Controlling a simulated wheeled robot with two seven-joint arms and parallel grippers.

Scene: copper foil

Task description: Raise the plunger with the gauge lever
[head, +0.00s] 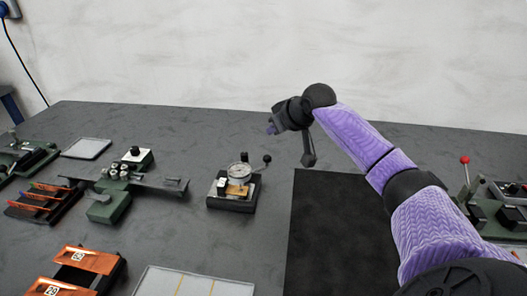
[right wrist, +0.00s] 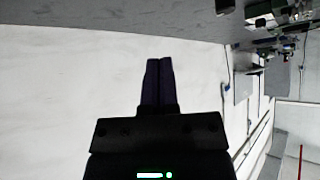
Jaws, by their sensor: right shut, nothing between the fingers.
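The gauge (head: 239,171) has a round white dial and stands on a small dark base (head: 229,203) near the middle of the table. Its lever, ending in a black ball knob (head: 267,159), sticks out to the right. A copper-coloured piece (head: 237,190) lies under the dial. The plunger is too small to make out. My right gripper (head: 271,130) is above and behind the knob, apart from it. In the right wrist view its fingers (right wrist: 158,80) are together and empty, pointing toward a pale wall. My left gripper is not in view.
A black mat (head: 325,225) lies right of the gauge. A green fixture with a long bar (head: 150,181) stands to its left. Orange racks (head: 88,262) and a pale tray (head: 160,283) are in front. A red-knobbed lever device (head: 466,180) stands far right.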

